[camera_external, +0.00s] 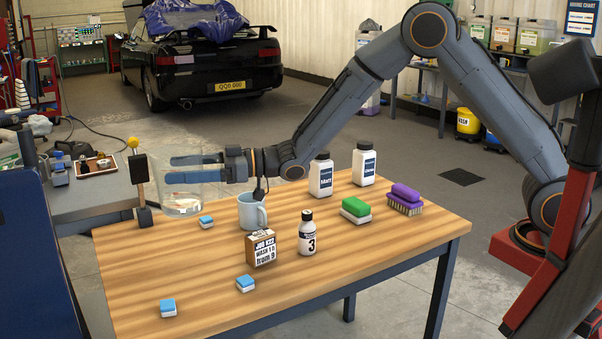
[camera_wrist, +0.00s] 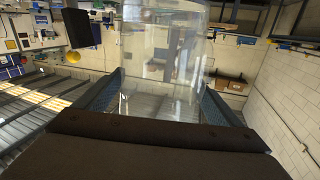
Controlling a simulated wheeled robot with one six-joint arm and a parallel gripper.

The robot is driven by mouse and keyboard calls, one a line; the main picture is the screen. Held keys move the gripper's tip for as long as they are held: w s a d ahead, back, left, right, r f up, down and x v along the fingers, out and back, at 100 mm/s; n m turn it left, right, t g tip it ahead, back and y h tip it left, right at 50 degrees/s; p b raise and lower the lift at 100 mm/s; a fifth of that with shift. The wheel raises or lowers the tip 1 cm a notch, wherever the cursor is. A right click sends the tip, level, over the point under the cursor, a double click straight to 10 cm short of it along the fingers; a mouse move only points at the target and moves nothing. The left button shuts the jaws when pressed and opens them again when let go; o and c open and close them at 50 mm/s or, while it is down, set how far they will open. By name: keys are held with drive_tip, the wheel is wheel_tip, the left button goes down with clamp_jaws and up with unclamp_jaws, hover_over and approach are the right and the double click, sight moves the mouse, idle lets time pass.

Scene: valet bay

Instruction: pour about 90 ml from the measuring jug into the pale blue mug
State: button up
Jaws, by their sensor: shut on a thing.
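The clear measuring jug (camera_external: 184,203) is held above the left back part of the wooden table, to the left of the pale blue mug. It also shows in the wrist view (camera_wrist: 165,45), between the fingers. My gripper (camera_external: 195,168) is shut on the jug, one finger on each side. The jug looks close to upright, but its exact tilt is hard to tell. I cannot make out the liquid level in it. The pale blue mug (camera_external: 250,214) stands upright on the table, below my wrist. Its inside is mostly hidden, and it is not identifiable in the wrist view.
A yellow-topped post (camera_external: 140,170) stands close left of the jug. A cardboard job box (camera_external: 261,249) and a small bottle (camera_external: 307,235) stand in front of the mug. White bottles (camera_external: 321,176), brushes (camera_external: 405,200) and small blue-and-white blocks (camera_external: 245,284) are around. The right front is clear.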

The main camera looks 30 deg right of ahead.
drive_tip(key=s+d+m+t+h+b, duration=0.2)
drive_tip(key=s+d+m+t+h, duration=0.1)
drive_tip(key=d, duration=0.9)
drive_tip(key=s+d+f+m+t+h+b, duration=0.1)
drive_tip(key=s+d+m+t+h+b, duration=0.2)
drive_tip(key=d, duration=1)
drive_tip(key=s+m+t+h, duration=0.1)
drive_tip(key=m+t+h, duration=0.2)
drive_tip(key=t, duration=0.1)
drive_tip(key=shift+d+f+t, duration=0.15)
drive_tip(key=shift+d+t, duration=0.05)
drive_tip(key=shift+t, duration=0.1)
drive_tip(key=shift+w+h+p, duration=0.1)
drive_tip(key=shift+h+p, duration=0.2)
drive_tip(key=w+a+f+m+g+h+p, duration=0.1)
drive_tip(key=w+f+g+h+p, duration=0.2)
drive_tip(key=w+g+p, duration=0.4)
drive_tip(key=f+g+p, duration=0.1)
drive_tip(key=g+p, duration=0.3)
drive_tip(key=p, duration=0.2)
drive_tip(key=shift+a+m+h+p, duration=0.3)
drive_tip(key=shift+a+h, duration=0.1)
drive_tip(key=shift+g, duration=0.4)
drive_tip(key=shift+w+a+f+g+h+p, duration=0.15)
drive_tip(key=shift+w+g+p, duration=0.1)
drive_tip(key=shift+g+p, duration=0.3)
drive_tip(key=shift+w+f+g+h+p, duration=0.15)
drive_tip(key=shift+w+g+p, duration=0.15)
drive_tip(key=shift+p, duration=0.3)
